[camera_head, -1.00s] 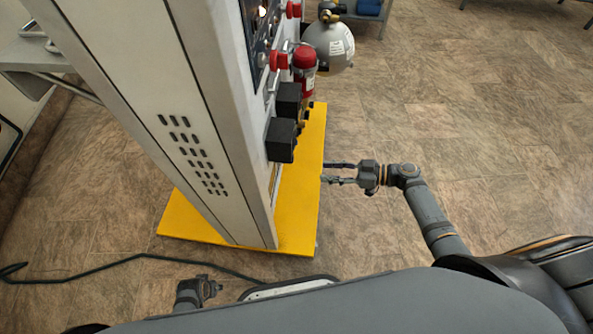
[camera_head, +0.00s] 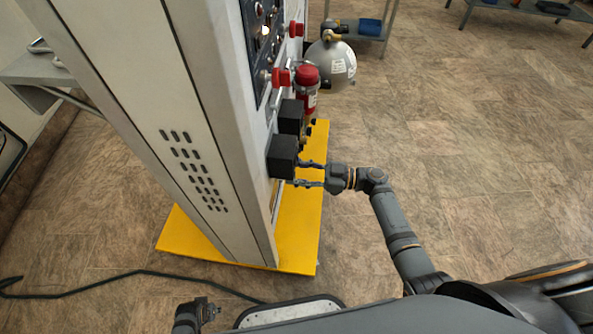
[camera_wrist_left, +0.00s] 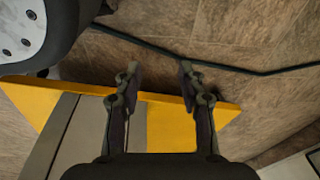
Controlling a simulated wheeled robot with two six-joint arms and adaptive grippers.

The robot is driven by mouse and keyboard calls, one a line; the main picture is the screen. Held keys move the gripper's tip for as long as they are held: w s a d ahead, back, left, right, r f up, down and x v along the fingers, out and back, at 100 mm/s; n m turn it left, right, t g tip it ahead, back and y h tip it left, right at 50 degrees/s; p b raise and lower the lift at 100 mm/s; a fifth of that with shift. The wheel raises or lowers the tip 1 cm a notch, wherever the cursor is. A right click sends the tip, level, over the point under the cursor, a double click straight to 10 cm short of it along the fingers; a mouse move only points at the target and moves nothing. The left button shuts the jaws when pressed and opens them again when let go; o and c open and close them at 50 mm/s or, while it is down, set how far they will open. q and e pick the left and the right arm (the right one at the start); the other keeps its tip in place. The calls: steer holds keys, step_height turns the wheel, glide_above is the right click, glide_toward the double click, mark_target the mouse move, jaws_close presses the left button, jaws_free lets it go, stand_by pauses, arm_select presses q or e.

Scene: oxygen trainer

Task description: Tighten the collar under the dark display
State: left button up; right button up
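Two black boxes stick out from the right face of the tall cabinet (camera_head: 130,100): a nearer one (camera_head: 283,156) and a farther one (camera_head: 291,117). I cannot tell which is the dark display. No collar is clearly visible under either; the boxes hide that area. My right gripper (camera_head: 310,173) is open, its two fingers pointing left at the lower right edge of the nearer box. I cannot tell whether they touch anything. My left gripper (camera_head: 208,309) is low at the front, away from the cabinet. In the left wrist view (camera_wrist_left: 160,80) its fingers are open and empty.
A red-capped cylinder (camera_head: 307,88) and a grey tank (camera_head: 333,62) sit beyond the boxes. The cabinet stands on a yellow base (camera_head: 298,235). A black cable (camera_head: 120,274) lies on the floor at the lower left. The floor to the right is clear.

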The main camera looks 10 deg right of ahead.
jaws_close()
arm_select(q)
steer(key=shift+f, duration=0.15)
arm_select(e)
steer(key=shift+m+b, duration=0.45)
steer(key=shift+m, duration=0.25)
arm_select(q)
steer(key=shift+w+d+r, duration=0.15)
steer(key=shift+w+r, duration=0.25)
steer(key=shift+r, duration=0.1)
steer(key=shift+w+d+r, duration=0.15)
steer(key=shift+w+r, duration=0.2)
steer(key=shift+r, duration=0.15)
arm_select(e)
jaws_free()
steer(key=v, duration=1.2)
